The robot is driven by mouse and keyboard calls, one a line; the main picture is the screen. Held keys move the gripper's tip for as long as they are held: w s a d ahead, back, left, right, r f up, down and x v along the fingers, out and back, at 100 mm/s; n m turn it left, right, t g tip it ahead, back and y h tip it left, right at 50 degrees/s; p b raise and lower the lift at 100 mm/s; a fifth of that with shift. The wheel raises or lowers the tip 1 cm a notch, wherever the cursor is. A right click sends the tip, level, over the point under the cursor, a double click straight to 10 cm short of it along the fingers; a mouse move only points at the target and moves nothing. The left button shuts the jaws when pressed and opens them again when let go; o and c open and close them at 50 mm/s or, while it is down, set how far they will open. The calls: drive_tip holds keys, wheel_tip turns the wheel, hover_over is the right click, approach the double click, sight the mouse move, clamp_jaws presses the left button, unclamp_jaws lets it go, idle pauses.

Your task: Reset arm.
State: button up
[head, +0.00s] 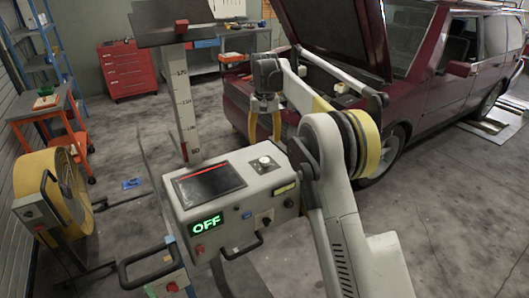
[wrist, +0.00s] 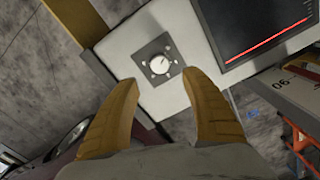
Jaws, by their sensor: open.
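My gripper (head: 264,122) is in front of the red car, above and behind the grey control console (head: 232,222) in the head view. In the wrist view the two yellow fingers of my gripper (wrist: 165,100) are spread apart with nothing between them. Beyond the fingertips is a round white knob (wrist: 160,64) on a dark square plate on top of the console. The knob (head: 264,161) also shows in the head view, apart from the fingers. The console has a dark screen (head: 208,184) with a red line and a green OFF display (head: 206,225).
A red car (head: 450,85) with its hood raised stands at the right. A yellow drum fan (head: 50,185) stands at the left. An upright marked post (head: 182,90) rises behind the console. A red tool cabinet (head: 127,70) is at the back. Open floor (head: 440,230) lies at the right front.

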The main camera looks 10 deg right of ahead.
drive_tip(key=shift+r, duration=1.25)
